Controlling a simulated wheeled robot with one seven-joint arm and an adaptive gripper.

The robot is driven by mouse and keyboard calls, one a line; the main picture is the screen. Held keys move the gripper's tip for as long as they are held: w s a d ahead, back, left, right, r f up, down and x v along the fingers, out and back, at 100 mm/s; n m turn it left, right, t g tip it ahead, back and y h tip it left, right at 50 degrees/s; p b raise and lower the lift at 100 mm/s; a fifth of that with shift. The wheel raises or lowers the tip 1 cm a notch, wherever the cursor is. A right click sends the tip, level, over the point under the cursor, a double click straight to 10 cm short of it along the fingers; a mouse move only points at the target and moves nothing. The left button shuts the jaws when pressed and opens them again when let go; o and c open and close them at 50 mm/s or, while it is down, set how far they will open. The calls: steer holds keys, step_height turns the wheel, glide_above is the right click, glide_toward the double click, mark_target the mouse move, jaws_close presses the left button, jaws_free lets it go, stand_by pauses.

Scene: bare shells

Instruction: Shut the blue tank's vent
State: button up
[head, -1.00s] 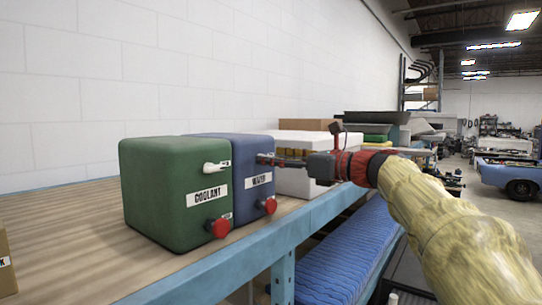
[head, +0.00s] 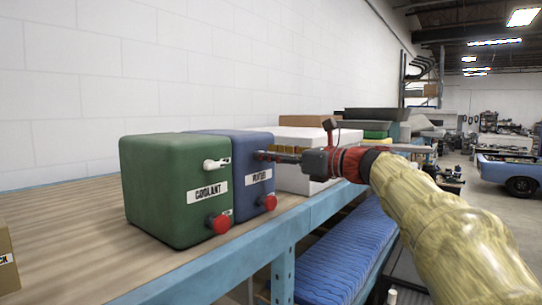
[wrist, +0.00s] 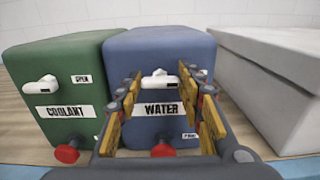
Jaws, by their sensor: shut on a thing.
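The blue tank (head: 235,147), labelled WATER, stands on the bench; it also shows in the wrist view (wrist: 155,48). Its white vent lever (wrist: 160,82) lies about level on the front face, above the WATER label (wrist: 161,110). My gripper (wrist: 160,74) reaches the tank's front from the right in the head view (head: 264,156). Its fingers are shut on the lever, one at each side of it. In the head view the fingers hide the lever. A small tag right of the lever is mostly hidden by the right finger.
A green COOLANT tank (head: 170,195) with a similar white lever (wrist: 41,85) stands close on the left. Red knobs (wrist: 163,150) (wrist: 67,154) sit low on both tanks. A white box (wrist: 270,85) is on the right. Bare bench (head: 70,235) lies at the left.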

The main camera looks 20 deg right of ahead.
steer(key=c, duration=0.3)
steer(key=shift+n+b, duration=0.3)
steer(key=shift+b, duration=0.05)
steer(key=shift+c, duration=0.2)
steer(key=shift+a+f+n+b, duration=0.1)
steer(key=shift+f+n+b, duration=0.05)
steer(key=shift+n+b, duration=3.6)
steer(key=shift+a+f+n+b, duration=0.1)
steer(key=shift+n+b, duration=2.3)
steer(key=shift+n, duration=2.55)
steer(key=shift+d, duration=0.1)
steer(key=o, duration=1.2)
steer(key=shift+s, duration=0.1)
steer(key=shift+c, duration=0.2)
